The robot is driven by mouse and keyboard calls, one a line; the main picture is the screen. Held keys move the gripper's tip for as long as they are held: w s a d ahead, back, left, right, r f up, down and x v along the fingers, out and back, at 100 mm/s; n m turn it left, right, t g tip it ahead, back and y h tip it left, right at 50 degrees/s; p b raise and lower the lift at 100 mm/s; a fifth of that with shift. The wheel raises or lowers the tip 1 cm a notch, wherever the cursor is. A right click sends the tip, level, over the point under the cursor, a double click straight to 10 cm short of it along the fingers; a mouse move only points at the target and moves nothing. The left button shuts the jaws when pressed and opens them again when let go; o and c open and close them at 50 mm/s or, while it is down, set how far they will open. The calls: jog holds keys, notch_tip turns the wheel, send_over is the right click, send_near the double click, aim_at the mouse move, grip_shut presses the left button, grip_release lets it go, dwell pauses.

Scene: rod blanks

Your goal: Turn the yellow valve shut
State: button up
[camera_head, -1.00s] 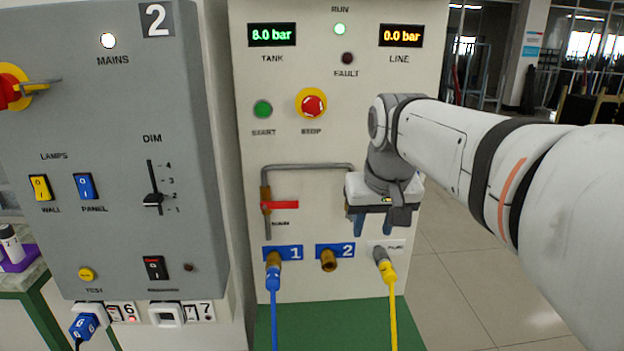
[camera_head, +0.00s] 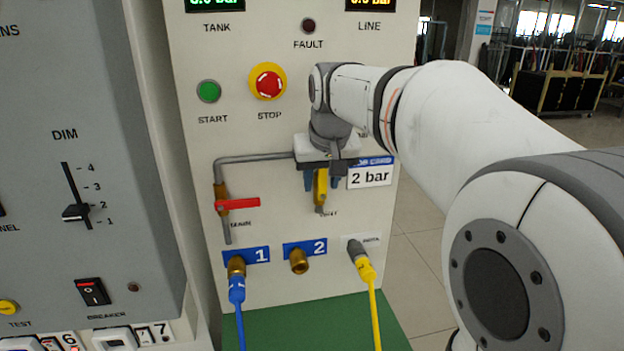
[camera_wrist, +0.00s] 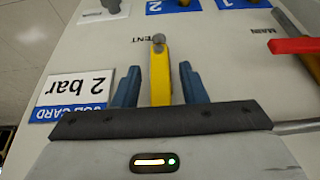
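The yellow valve handle (camera_head: 321,187) hangs upright on the pale panel, at the right end of the grey pipe. In the wrist view the yellow handle (camera_wrist: 159,80) lies between my fingers. My gripper (camera_head: 321,180) is in front of the panel, pointing down in the head view. In the wrist view my gripper (camera_wrist: 159,68) is open, with one blue finger on each side of the handle and visible gaps on both sides. The valve's upper part is hidden behind my gripper.
A red valve handle (camera_head: 237,203) lies level to the left. A "2 bar" card (camera_head: 370,177) is close right. Below are a blue hose (camera_head: 238,295), an empty brass port (camera_head: 299,262) and a yellow hose (camera_head: 372,290). The red stop button (camera_head: 268,82) is above.

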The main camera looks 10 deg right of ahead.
jog(key=shift+f, duration=0.2)
grip_shut()
dwell(0.3)
jog(key=shift+d+f+m+t+y+b, duration=0.65)
jog(key=shift+y+b, duration=0.9)
jog(key=shift+y, duration=1.2)
jog(key=shift+d+f+m+t+y+b, duration=0.3)
jog(key=shift+m+y+b, duration=0.6)
jog(key=shift+y+b, duration=1.3)
jog(key=shift+d+f+m+t+y+b, duration=0.35)
jog(key=shift+d+f+m+y+b, duration=0.35)
jog(key=shift+y, duration=2.65)
jog(key=shift+a+r+b, duration=0.15)
jog(key=shift+a+b, duration=0.1)
jog(key=shift+b, duration=0.05)
